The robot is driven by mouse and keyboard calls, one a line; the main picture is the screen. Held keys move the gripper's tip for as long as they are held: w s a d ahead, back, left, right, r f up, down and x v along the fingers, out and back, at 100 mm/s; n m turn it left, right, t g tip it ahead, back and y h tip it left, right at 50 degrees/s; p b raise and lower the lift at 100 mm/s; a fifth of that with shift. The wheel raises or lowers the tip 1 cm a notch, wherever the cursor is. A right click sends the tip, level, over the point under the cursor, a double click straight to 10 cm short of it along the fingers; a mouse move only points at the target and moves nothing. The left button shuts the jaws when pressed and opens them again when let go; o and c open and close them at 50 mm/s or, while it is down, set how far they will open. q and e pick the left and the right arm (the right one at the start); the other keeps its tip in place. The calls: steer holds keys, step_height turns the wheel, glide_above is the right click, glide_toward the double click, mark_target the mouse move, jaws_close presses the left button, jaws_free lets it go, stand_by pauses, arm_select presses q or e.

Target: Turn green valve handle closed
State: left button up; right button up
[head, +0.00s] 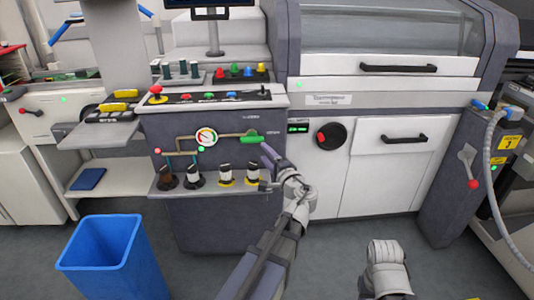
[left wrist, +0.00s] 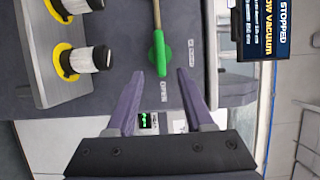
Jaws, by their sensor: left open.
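The green valve handle (head: 250,136) sits at the right end of a brass pipe on the dark panel front. It lies roughly in line with the pipe. In the left wrist view the handle (left wrist: 160,52) is ahead of my gripper, roughly centred across the gap. Small labels stand beside and beyond its end. My left gripper (head: 265,152) is open and empty, just below and right of the handle. Its two purple fingers (left wrist: 158,78) are spread, and I see no contact with the handle. Of my right arm only a grey-white link shows; its gripper is not visible.
A round gauge (head: 206,137) is on the pipe left of the handle. Below, a shelf (head: 210,187) holds several black-and-white knobbed fittings close to my left arm. A red-marked black knob (head: 331,136) is to the right. A blue bin (head: 102,255) stands on the floor.

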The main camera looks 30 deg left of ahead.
mark_target(254, 142)
arm_select(q)
steer(key=shift+x, duration=3.95)
jaws_close()
